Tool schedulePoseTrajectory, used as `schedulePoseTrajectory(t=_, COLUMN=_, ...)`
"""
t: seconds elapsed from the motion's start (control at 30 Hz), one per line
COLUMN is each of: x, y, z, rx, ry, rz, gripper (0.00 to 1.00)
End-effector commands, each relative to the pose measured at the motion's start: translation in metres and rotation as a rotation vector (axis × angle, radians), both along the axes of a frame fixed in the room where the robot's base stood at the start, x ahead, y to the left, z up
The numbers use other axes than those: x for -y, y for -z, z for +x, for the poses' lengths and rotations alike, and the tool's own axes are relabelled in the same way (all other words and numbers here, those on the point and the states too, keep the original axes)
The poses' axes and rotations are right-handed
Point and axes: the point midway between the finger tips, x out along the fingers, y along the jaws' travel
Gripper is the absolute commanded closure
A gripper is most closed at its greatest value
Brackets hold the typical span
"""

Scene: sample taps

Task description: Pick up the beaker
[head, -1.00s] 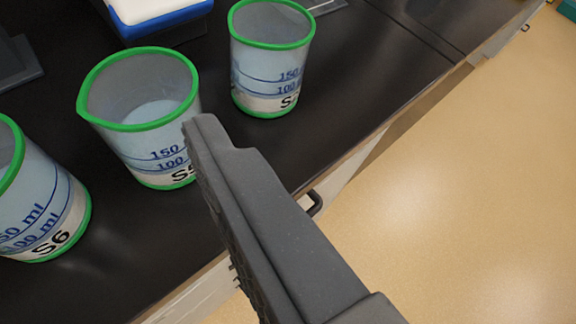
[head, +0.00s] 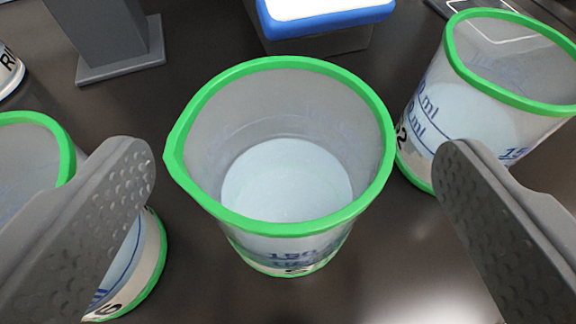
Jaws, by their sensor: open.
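Three clear beakers with green rims and blue markings stand upright on the dark bench; the task does not say which one is meant. The middle beaker (head: 290,232) is centred in the head view and holds pale liquid. My gripper (head: 298,165) is open and empty, with one finger to the left and one to the right of the middle beaker, apart from its wall. The left beaker (head: 152,262) is partly hidden behind my left finger. The right beaker (head: 440,110) is partly hidden behind my right finger.
A grey stand (head: 120,60) is at the back left. A blue-and-white box (head: 325,25) is behind the middle beaker. A white labelled container (head: 8,72) shows at the far left edge. The dark bench top (head: 190,110) is bare between these things.

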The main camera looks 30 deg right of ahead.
Motion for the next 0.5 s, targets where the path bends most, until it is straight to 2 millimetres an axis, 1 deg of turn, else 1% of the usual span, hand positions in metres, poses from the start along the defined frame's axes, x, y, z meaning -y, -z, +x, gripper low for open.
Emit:
schedulePoseTrajectory(t=0.23, x=0.007, y=0.006, z=0.011, rx=0.000, ry=0.002, rz=-0.001, gripper=0.16)
schedulePoseTrajectory(t=0.5, x=0.022, y=0.018, z=0.036, rx=0.000, ry=0.000, rz=-0.001, gripper=0.16)
